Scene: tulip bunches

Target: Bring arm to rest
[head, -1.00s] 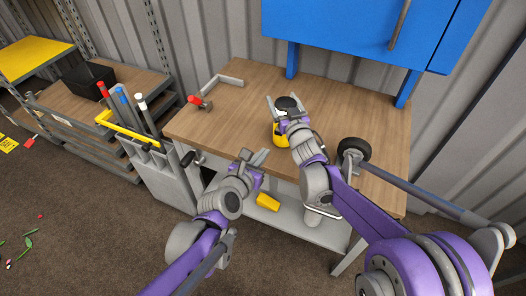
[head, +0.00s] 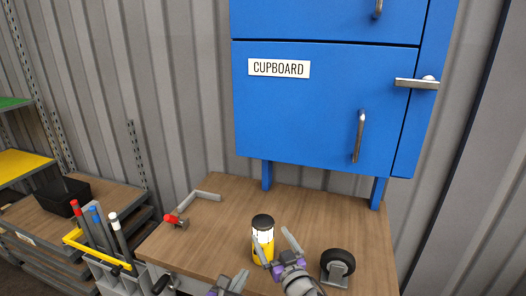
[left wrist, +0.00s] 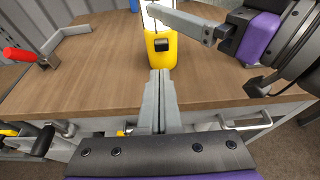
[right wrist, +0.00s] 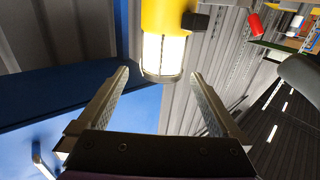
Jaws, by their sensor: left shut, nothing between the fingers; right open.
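A yellow lantern (head: 263,246) with a black top and a bright clear middle stands upright on the wooden workbench (head: 205,240). My right gripper (head: 272,236) is open beside it, one finger overlapping the lantern in the head view. In the right wrist view the lantern (right wrist: 162,52) glows just beyond the open fingertips (right wrist: 160,76); touching cannot be told. My left gripper (head: 233,276) is low in the head view, in front of the bench. In the left wrist view its fingers (left wrist: 159,73) are shut together, empty, pointing at the lantern (left wrist: 160,50).
A rack of coloured-top tubes (head: 98,235) and a black bin (head: 62,195) stand left.

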